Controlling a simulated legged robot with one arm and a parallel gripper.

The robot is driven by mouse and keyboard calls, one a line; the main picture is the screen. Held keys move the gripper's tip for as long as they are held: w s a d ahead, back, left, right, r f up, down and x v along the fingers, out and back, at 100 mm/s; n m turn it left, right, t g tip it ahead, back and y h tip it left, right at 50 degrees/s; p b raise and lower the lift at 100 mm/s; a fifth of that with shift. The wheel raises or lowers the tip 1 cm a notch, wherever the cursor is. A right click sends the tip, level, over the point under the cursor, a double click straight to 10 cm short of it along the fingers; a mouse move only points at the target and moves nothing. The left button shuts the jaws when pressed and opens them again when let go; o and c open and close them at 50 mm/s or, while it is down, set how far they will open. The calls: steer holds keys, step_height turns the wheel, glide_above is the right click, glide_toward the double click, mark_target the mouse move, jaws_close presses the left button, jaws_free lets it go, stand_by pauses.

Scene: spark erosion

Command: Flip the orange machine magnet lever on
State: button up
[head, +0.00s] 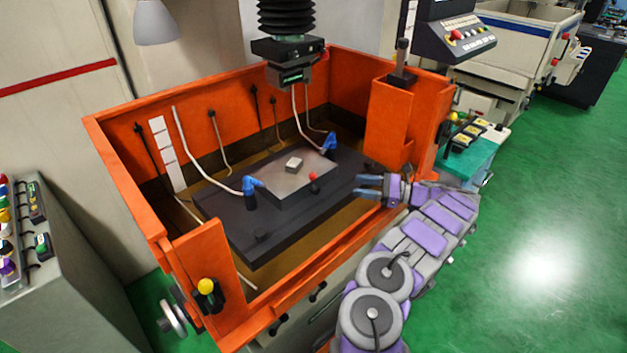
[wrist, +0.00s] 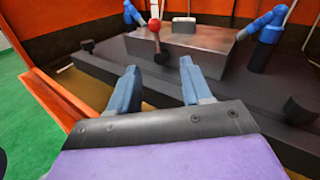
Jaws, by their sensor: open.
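The orange machine (head: 112,148) is an open tank with a dark bed (head: 225,220) inside. A grey magnet block (head: 290,190) sits on the bed. The lever with a red ball knob (head: 313,175) stands at the block's near side. In the wrist view the red knob (wrist: 154,25) shows at top centre, with its dark shaft below. My gripper (head: 361,185) is inside the tank's right side, to the right of the lever and apart from it. In the wrist view its blue fingers (wrist: 160,68) are open and empty, with the lever beyond the gap between them.
Blue nozzles (head: 252,190) with white hoses stand at the block's left and back right. A black machine head (head: 288,65) hangs above. The orange walls (head: 225,295) edge the tank. A dark knob (wrist: 301,108) stands on the bed at right in the wrist view.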

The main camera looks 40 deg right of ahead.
steer(key=b, duration=0.1)
glide_toward(313, 179)
steer(key=w, duration=0.1)
steer(key=w+a, duration=0.1)
steer(key=w+f, duration=0.1)
steer(key=shift+a, duration=0.25)
steer(key=x, duration=0.3)
steer(key=b+x, duration=0.1)
steer(key=x, duration=0.1)
steer(key=shift+w+d+f, duration=0.25)
steer(key=shift+w+f, duration=0.05)
steer(key=shift+w, duration=0.1)
steer(key=shift+w+a, duration=0.15)
steer(key=shift+w, duration=0.35)
steer(key=shift+w+a+r, duration=0.15)
steer(key=shift+a, duration=0.6)
steer(key=shift+d, duration=0.5)
steer(key=c, duration=0.7)
steer(key=shift+a, duration=0.1)
jaws_close()
steer(key=shift+a, duration=0.1)
